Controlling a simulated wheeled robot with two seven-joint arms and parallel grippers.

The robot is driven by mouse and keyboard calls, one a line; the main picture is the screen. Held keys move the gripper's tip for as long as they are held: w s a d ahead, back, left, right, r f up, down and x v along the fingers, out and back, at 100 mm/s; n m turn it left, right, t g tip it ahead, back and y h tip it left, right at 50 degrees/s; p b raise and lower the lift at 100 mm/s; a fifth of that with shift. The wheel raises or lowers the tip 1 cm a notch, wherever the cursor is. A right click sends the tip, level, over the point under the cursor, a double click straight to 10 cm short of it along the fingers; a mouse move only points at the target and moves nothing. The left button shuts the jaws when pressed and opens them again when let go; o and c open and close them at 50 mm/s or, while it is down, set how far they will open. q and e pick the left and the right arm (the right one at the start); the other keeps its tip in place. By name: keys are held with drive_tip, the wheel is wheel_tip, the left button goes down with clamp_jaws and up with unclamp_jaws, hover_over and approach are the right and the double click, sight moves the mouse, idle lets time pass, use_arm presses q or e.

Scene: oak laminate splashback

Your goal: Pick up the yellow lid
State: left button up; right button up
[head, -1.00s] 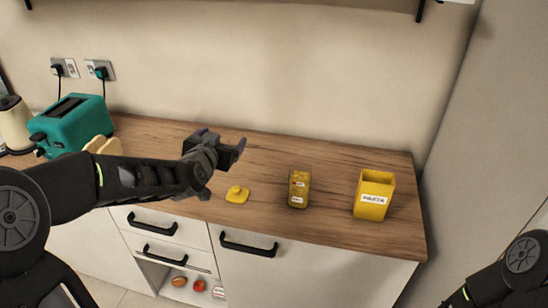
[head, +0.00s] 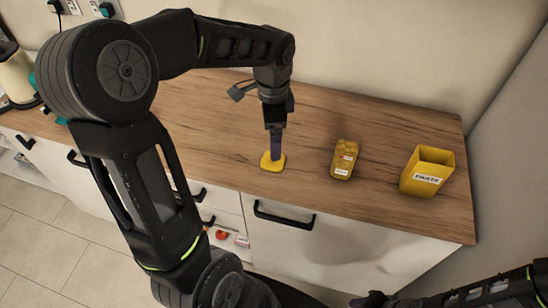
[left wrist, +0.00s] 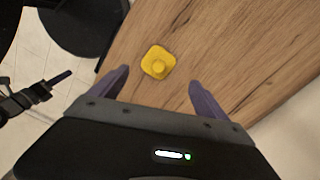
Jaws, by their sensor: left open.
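The yellow lid (head: 271,166) lies flat on the wooden worktop near its front edge. It is a rounded square with a raised round knob, as the left wrist view shows (left wrist: 158,62). My left gripper (head: 277,156) points down over the lid. Its fingers hide part of the lid in the head view. In the left wrist view the left gripper (left wrist: 160,78) is open, with the lid between and beyond its fingertips, apparently untouched. My right gripper (head: 374,299) shows partly at the bottom of the head view; its jaw state is unclear.
A clear jar with yellow contents (head: 345,160) stands to the right of the lid. A yellow open-topped labelled box (head: 427,172) stands farther right. The worktop (head: 390,125) behind them is clear up to the wall. Drawers with black handles (head: 283,215) are below.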

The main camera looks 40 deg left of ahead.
use_arm(q)
drive_tip(key=shift+d+f, duration=0.1)
drive_tip(key=shift+f, duration=1.15)
drive_tip(key=shift+s+f+p, duration=0.1)
drive_tip(key=shift+f+p, duration=0.65)
drive_tip(key=shift+f, duration=1.9)
drive_tip(key=c, duration=1.5)
wheel_tip(320, 180, up, 10)
drive_tip(key=shift+r+b, duration=0.1)
drive_tip(key=shift+b, duration=0.5)
drive_tip(key=shift+c, duration=0.2)
